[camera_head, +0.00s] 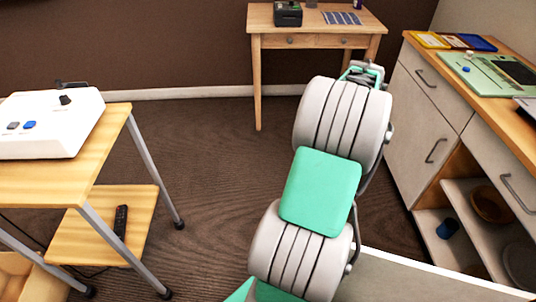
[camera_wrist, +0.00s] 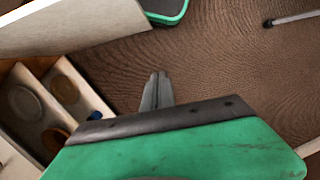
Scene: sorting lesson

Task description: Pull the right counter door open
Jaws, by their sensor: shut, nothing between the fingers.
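The right counter door (camera_head: 425,282) stands swung out into the room. Its pale panel runs across the bottom right of the head view and the top left of the wrist view (camera_wrist: 80,28). Behind it the compartment (camera_head: 462,208) is open, with shelves in sight. The door's handle is not visible. My gripper (camera_wrist: 157,90) is shut and empty, above the floor in the wrist view, apart from the door panel and to the right of the open compartment. In the head view my arm hides its fingertips.
The left counter door (camera_head: 412,125) is closed. A brown bowl (camera_head: 491,204) and blue cup (camera_head: 447,228) stand on the shelves. A desk (camera_head: 314,30) is at the back; a table with a white device (camera_head: 50,125) is at left. Floor (camera_head: 215,150) between is clear.

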